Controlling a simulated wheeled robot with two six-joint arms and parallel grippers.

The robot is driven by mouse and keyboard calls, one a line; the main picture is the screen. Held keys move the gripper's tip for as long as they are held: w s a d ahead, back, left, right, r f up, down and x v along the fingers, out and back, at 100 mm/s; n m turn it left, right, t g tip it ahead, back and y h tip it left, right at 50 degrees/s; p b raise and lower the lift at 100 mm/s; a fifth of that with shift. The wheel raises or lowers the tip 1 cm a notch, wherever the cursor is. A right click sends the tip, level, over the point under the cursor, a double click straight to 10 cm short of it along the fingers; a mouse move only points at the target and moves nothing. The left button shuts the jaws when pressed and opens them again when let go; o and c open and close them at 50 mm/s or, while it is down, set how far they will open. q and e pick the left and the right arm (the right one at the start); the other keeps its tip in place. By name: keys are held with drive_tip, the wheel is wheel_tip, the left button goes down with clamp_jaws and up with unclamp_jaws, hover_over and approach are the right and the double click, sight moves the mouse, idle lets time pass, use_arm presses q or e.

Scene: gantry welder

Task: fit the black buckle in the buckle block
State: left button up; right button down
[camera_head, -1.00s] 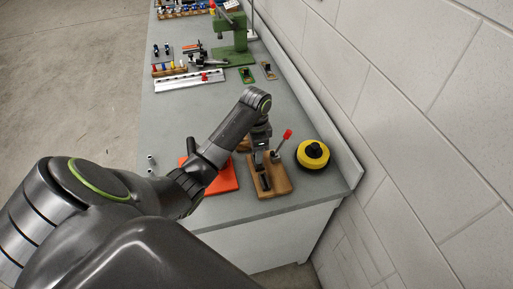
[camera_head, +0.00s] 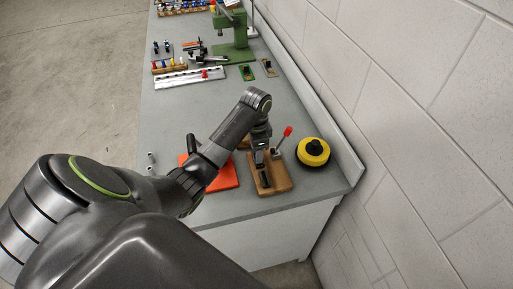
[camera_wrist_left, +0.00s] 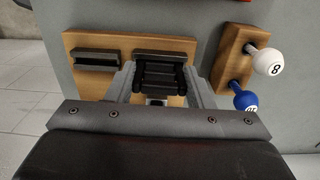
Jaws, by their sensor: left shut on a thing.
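The wooden buckle block (camera_head: 280,181) lies near the front end of the bench in the head view, with black fittings on it. In the left wrist view the wooden board (camera_wrist_left: 100,47) carries one black fitting (camera_wrist_left: 97,60) at left and another (camera_wrist_left: 165,57) at the middle right. My left gripper (camera_wrist_left: 160,85) is shut on the black buckle (camera_wrist_left: 160,77), which sits between its fingers directly in front of the right fitting. Whether the buckle touches that fitting cannot be told. In the head view my left gripper (camera_head: 259,163) is over the block and the buckle is hard to make out.
A red-tipped lever (camera_head: 287,132) stands beside the block. A yellow and black round thing (camera_head: 313,152) is to its right, an orange mat (camera_head: 224,180) to its left. A small wooden piece with white and blue balls (camera_wrist_left: 232,52) is close on the right. A wall bounds the bench.

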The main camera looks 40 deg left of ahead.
use_arm(q)
drive_tip(key=shift+f, duration=0.5)
drive_tip(key=o, duration=1)
drive_tip(key=shift+r, duration=0.1)
